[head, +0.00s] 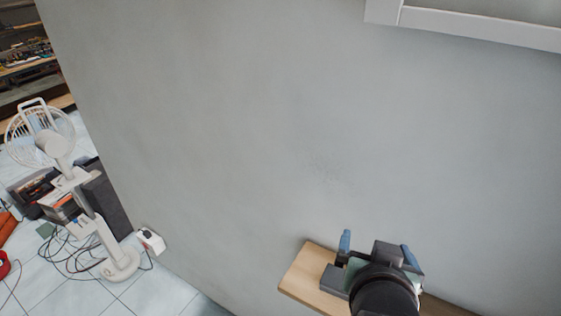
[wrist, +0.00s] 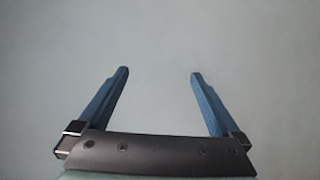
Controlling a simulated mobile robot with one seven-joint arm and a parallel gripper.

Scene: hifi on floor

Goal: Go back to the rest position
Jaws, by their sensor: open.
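My gripper (head: 376,245) is at the lower right of the head view, in front of a grey wall and above a wooden surface. Its two blue fingers stand wide apart. In the wrist view my gripper (wrist: 159,74) is open, with nothing between the fingers. Only the plain wall (wrist: 160,35) shows beyond them.
A narrow wooden shelf or tabletop (head: 305,276) lies below my gripper, partly hidden by it. A white frame (head: 470,24) is on the wall at the upper right. At the left, a white fan (head: 55,146), cables (head: 68,250) and a white box (head: 151,240) stand on the tiled floor.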

